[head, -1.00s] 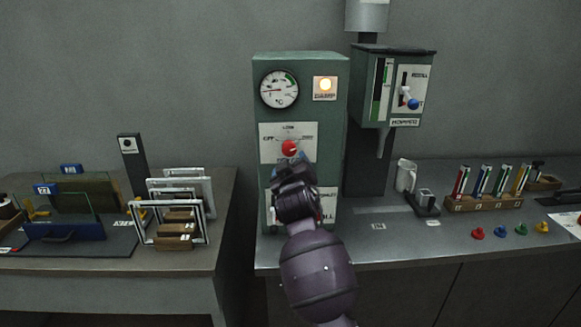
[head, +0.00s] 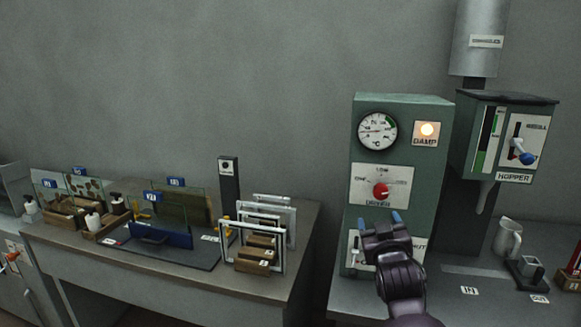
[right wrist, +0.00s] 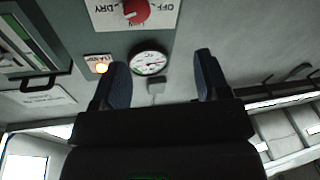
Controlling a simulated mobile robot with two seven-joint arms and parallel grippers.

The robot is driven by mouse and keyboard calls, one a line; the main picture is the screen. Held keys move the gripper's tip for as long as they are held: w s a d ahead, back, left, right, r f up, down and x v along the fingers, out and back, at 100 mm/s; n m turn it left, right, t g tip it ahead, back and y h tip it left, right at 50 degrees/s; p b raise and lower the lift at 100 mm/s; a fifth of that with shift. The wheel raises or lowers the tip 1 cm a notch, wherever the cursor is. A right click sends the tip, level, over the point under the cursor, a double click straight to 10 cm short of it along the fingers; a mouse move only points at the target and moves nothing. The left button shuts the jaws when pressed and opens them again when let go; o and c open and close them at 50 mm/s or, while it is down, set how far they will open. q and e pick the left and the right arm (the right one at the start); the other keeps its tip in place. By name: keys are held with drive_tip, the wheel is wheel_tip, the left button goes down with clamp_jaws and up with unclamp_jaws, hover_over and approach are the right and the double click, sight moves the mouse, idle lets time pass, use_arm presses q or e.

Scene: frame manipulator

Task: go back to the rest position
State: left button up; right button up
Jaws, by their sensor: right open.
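My right gripper (head: 381,220) is in front of the lower part of the green dryer box (head: 402,106), below its red knob (head: 381,191). Its two blue-tipped fingers are apart with nothing between them. In the right wrist view the open fingers (right wrist: 160,82) frame the round gauge (right wrist: 149,62), with the red knob (right wrist: 136,12) above. The gripper and wrist hide part of the box's lower panel. My left gripper is in neither view.
On the left table stand silver frames (head: 286,245) and a blue holder (head: 170,238) with glass panes. A gap separates the two tables.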

drive_tip(key=s+d+f+g, duration=0.2)
drive_tip(key=s+f, duration=0.9)
drive_tip(key=s+d+f+m+g, duration=0.1)
drive_tip(key=s+d+f+g, duration=0.2)
drive_tip(key=s+f, duration=0.8)
drive_tip(key=s+d+f+g+y, duration=0.1)
drive_tip(key=s+d+f+g, duration=0.1)
drive_tip(key=s+f, duration=1)
drive_tip(key=shift+s+d+g+b, duration=0.15)
drive_tip(key=shift+s+g+b, duration=0.15)
drive_tip(key=shift+s+b, duration=0.15)
